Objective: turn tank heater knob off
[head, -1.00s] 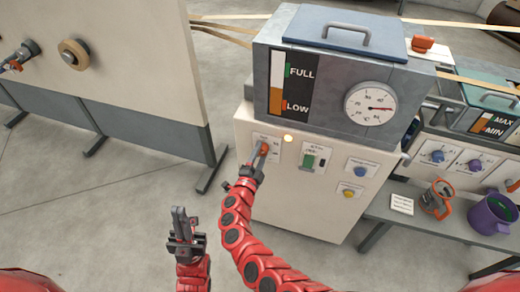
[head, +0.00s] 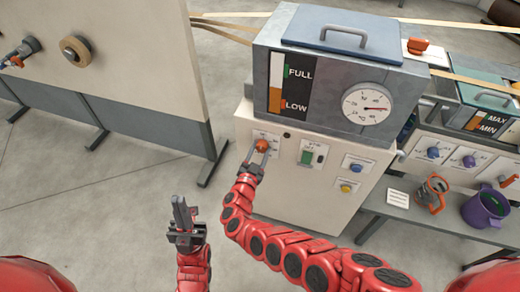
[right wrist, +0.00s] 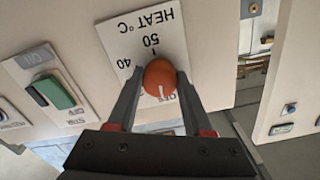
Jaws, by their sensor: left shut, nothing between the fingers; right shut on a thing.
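The orange-red tank heater knob (head: 262,146) is on the front of the cream cabinet, under the grey tank. In the right wrist view the knob (right wrist: 160,75) sits on a white plate (right wrist: 143,40) marked HEAT °C, upside down, with 40, 50 and a partly hidden OFF. Its white mark points down in that picture, towards the OFF side. My right gripper (head: 259,156) is shut on the knob, one finger on each side.
Beside the knob are a dark indicator lamp (head: 287,135), a green switch (head: 306,157), a blue button (head: 357,167) and a yellow button (head: 346,188). The tank dial (head: 367,104) is above. A low bench at right holds an orange-handled jug (head: 431,192) and a purple pot (head: 485,208).

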